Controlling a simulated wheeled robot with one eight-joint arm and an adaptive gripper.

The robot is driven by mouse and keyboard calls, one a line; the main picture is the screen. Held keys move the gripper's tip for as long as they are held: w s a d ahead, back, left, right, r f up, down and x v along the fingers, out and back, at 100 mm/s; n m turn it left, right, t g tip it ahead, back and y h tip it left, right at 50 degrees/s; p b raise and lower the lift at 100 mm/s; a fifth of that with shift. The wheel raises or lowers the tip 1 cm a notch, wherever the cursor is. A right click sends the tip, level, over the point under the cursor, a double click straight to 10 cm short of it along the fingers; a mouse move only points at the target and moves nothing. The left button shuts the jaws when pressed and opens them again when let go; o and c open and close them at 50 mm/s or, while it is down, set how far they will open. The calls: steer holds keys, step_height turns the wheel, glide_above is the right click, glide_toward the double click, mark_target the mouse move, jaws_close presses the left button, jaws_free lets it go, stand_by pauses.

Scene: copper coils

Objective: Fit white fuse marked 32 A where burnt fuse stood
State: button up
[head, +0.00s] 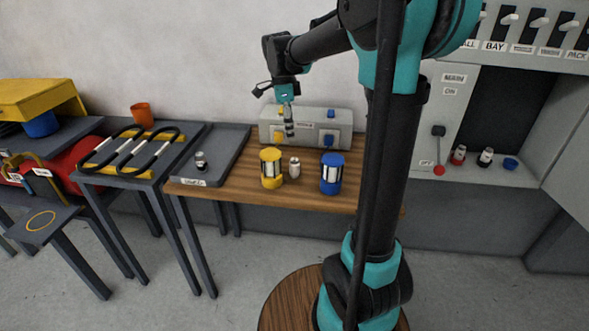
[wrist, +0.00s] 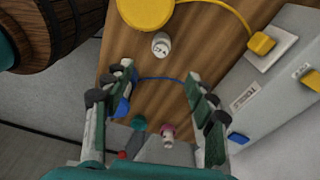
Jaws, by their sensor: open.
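A small white fuse (head: 295,167) stands on the wooden table between a yellow-and-white coil (head: 270,168) and a blue-and-white coil (head: 331,174). In the wrist view, the fuse (wrist: 161,45) has a dark marking on its top, too small to read surely. My gripper (head: 288,122) is above the back of the table, near the grey box. In the wrist view, my gripper (wrist: 158,80) is open and empty, its fingers spread, with the fuse beyond the tips. A small dark-and-pale fuse-like piece (head: 201,160) stands in the grey tray (head: 228,150). No burnt fuse is clearly identifiable.
The grey box (head: 310,124) carries yellow and blue plugs. A blue cable (wrist: 165,78) crosses the wood below the fuse.

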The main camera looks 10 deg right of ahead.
mark_target(294, 159)
steer(key=f, duration=0.4)
steer(key=d+f, duration=0.1)
steer(key=f, duration=0.9)
steer(key=shift+d+f, duration=0.2)
steer(key=shift+d, duration=0.05)
steer(key=shift+c, duration=0.2)
jaws_close()
steer(key=shift+r, duration=0.15)
